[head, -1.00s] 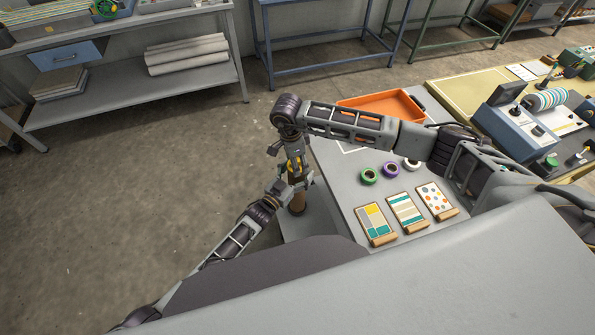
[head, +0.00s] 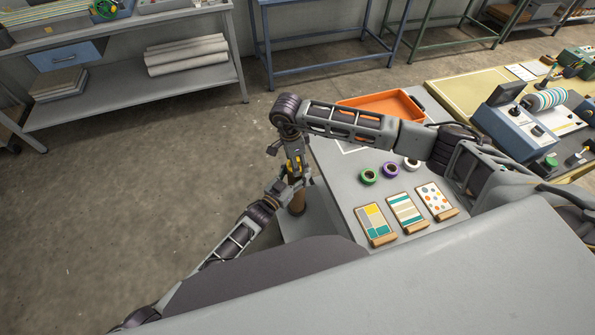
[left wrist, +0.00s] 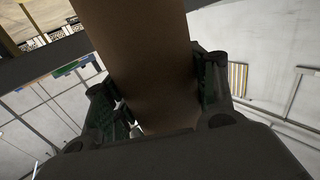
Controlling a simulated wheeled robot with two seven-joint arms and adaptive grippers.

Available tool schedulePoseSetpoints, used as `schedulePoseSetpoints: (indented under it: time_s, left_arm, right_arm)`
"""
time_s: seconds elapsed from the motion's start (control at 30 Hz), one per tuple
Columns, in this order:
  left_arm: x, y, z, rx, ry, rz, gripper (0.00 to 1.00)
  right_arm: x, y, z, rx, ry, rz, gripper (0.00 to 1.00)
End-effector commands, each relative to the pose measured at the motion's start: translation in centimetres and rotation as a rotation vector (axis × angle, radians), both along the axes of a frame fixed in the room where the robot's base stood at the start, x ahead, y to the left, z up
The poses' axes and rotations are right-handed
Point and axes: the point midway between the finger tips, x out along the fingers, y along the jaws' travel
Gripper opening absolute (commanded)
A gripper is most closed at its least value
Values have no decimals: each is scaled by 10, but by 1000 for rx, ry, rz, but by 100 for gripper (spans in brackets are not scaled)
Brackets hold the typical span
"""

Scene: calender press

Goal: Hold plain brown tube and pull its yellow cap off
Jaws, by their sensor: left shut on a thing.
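The plain brown tube (head: 297,203) stands roughly upright near the table's left corner. My left gripper (head: 284,186) is shut on it, and the left wrist view shows the tube (left wrist: 150,60) between both fingers. My right arm reaches across from the right, and its gripper (head: 294,168) points down at the tube's top, just above my left gripper. Yellow of the cap (head: 291,165) shows among the right fingers. Whether those fingers are closed on the cap, and whether the cap still touches the tube, is too small to tell.
An orange tray (head: 385,102) stands at the back. Open floor lies to the left.

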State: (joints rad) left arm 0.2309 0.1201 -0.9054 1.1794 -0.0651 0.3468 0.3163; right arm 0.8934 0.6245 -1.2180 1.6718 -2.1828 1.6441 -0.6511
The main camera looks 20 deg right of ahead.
Motion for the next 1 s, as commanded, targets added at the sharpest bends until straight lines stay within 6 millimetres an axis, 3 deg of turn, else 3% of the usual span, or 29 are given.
schedulePoseSetpoints:
  time_s: [1.0]
  left_arm:
    - [0,0,-1,1,1,0,36]
  right_arm:
    - [1,0,38,1,-2,0,39]
